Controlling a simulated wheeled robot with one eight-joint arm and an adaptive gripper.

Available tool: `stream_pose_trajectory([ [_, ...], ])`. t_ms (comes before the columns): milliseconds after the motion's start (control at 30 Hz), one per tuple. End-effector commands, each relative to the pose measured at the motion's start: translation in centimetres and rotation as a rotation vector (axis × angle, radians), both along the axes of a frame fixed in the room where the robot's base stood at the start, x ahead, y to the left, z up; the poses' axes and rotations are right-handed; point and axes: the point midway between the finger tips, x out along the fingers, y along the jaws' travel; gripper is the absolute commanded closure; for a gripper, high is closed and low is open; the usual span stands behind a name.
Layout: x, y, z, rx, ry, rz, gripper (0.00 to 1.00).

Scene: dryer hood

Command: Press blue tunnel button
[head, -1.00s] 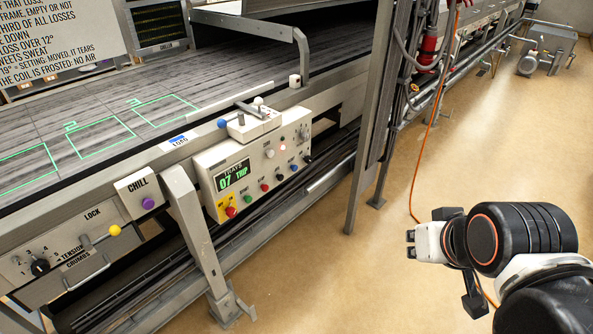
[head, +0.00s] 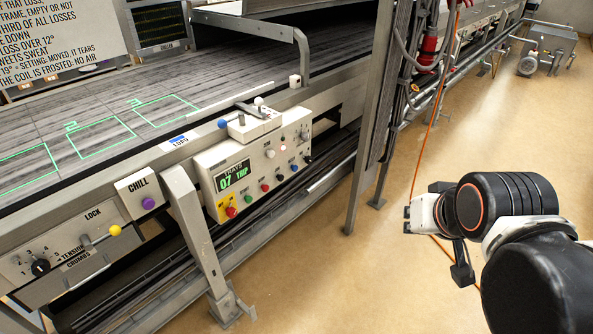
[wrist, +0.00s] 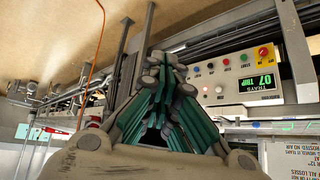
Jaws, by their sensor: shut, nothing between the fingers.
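The white control panel (head: 208,176) hangs on the side of the conveyor, with a green-lit display and a slanting row of small buttons. A small blue button (head: 293,167) sits toward the right end of that row. The panel (wrist: 232,72) appears upside down in the wrist view, right of my fingers, with its buttons small. My gripper (head: 407,219) is over the floor, well right of the panel and apart from it. In the wrist view its teal-and-grey fingers (wrist: 163,62) are together and empty.
A grey upright post (head: 377,110) stands between the panel and my gripper. A blue-knobbed lever (head: 222,123) sits above the panel, and a CHILL box with a purple button (head: 148,203) is to its left. An orange cable (head: 428,130) hangs behind my arm. The tan floor is open.

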Motion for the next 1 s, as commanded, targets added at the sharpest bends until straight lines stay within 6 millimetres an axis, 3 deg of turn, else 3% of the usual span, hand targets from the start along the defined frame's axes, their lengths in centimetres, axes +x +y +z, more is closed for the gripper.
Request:
stream_pose_trajectory([
  [233,6.6,0.2,1.7,0.046,-0.063,-0.073,1.00],
  [500,13.8,0.8,2.3,0.105,-0.133,-0.145,1.00],
  [1000,26.9,2.6,0.1,0.233,-0.262,-0.259,1.00],
])
